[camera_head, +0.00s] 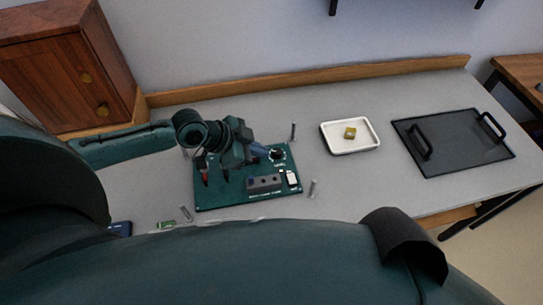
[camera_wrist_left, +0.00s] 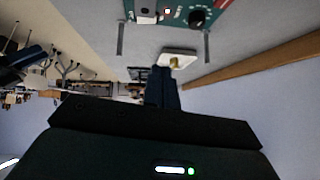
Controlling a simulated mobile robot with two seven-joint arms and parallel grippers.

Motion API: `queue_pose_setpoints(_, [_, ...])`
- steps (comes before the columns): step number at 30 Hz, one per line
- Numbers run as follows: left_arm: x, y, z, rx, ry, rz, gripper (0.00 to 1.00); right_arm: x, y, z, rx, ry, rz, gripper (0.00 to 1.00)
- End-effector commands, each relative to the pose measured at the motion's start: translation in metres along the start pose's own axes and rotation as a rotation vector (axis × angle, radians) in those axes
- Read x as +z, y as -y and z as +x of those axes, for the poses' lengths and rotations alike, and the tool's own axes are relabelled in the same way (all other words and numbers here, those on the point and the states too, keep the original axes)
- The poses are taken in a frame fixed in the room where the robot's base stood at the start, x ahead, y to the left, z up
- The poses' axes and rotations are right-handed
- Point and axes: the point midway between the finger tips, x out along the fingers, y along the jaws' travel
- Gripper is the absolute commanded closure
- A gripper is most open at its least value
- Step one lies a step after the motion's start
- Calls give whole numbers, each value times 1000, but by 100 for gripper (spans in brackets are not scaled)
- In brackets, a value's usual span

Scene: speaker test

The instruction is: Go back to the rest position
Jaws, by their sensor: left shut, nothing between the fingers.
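A green test board (camera_head: 232,195) lies on the grey table, with a black knob (camera_head: 277,155), a grey block with dark holes (camera_head: 263,183) and a small white part (camera_head: 292,179). My left gripper (camera_head: 264,152) is over the board's far side, close to the knob in the picture; its fingers are shut and empty. In the left wrist view the closed fingers (camera_wrist_left: 161,92) point away from the board (camera_wrist_left: 180,14), which shows at the top edge. My left arm hides part of the board. I do not make out my right gripper.
A white tray (camera_head: 326,133) holds a small yellow block (camera_head: 350,132). A dark tray with two handles (camera_head: 455,145) lies at the right. Thin metal posts (camera_head: 293,131) stand around the board. A wooden cabinet (camera_head: 70,65) stands at the left.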

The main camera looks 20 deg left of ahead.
Motion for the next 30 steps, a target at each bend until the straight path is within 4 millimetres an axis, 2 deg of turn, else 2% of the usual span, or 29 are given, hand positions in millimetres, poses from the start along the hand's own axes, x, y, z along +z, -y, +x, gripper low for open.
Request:
queue_pose_setpoints(5, [0, 0, -6, 1, 0, -1, 100, 0, 0, 0, -1, -2, 1, 66])
queue_pose_setpoints(20, [0, 0, -6, 2, -1, -2, 100, -1, 1, 0, -2, -2, 1, 66])
queue_pose_setpoints(23, [-1, -12, 3, 3, -21, -17, 100, 0, 1, 0, -2, -2, 1, 66])
queue_pose_setpoints(26, [-4, -39, 20, -8, -68, -64, 100, 0, 1, 0, -2, -2, 1, 66])
queue_pose_setpoints(30, [-4, -84, 43, -80, -151, -208, 100, 0, 1, 0, -2, -2, 1, 66])
